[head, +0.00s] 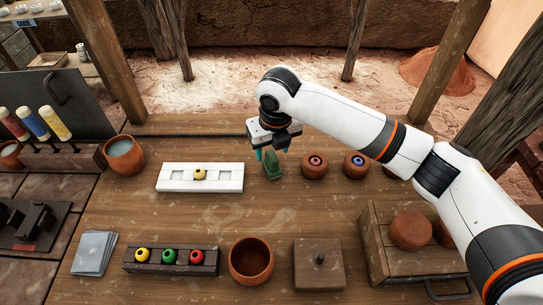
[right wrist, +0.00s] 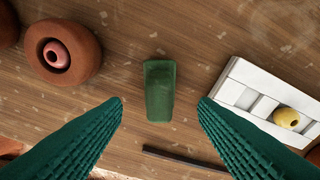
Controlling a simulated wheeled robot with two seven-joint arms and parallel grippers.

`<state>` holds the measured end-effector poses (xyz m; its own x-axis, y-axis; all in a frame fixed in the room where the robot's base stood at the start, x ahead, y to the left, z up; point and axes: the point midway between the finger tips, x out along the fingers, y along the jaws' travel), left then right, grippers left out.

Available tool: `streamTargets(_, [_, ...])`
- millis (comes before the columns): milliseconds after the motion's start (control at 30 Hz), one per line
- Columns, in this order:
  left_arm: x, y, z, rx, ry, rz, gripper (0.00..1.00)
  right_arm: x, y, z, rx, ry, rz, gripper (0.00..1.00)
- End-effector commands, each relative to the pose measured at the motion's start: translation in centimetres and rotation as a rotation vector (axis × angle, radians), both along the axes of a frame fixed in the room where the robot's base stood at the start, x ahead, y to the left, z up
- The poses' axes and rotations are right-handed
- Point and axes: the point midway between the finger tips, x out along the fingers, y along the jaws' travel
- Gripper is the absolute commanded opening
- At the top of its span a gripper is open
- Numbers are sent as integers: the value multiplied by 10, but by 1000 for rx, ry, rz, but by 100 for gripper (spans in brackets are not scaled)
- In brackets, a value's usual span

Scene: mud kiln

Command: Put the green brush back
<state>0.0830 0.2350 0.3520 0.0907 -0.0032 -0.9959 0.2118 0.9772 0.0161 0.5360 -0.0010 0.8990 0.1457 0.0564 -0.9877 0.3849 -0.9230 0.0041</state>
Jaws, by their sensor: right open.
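The green brush (head: 272,165) shows as a short, dark green, block-like piece on the wooden table, right of the white tray. It also shows in the right wrist view (right wrist: 159,92), near the middle. My right gripper (head: 271,149) is above it, open and empty, its teal ridged fingers (right wrist: 160,100) spread to either side with clear gaps. A brown wooden holder (head: 62,158) at the left bears red, blue and yellow brush-like handles (head: 33,123); its right end looks bare. My left gripper is not in view.
The white tray (head: 201,187) holds a yellow bead. Round clay pots (head: 315,165) stand right of the brush. A cup (head: 124,155), a bead rack (head: 171,269), a clay bowl (head: 251,262) and a lidded box (head: 319,264) are around. The table's middle is clear.

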Motion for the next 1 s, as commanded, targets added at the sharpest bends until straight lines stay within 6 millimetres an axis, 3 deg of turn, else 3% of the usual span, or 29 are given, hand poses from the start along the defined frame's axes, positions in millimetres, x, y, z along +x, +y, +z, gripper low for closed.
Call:
streamTargets(133, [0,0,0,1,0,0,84,-4,-2,33,1,-4,0,54])
streamTargets(333, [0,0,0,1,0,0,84,-8,-3,60,0,-1,0,54])
streamTargets(1000, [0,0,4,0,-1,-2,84,-10,-4,71,-1,1,-1,54])
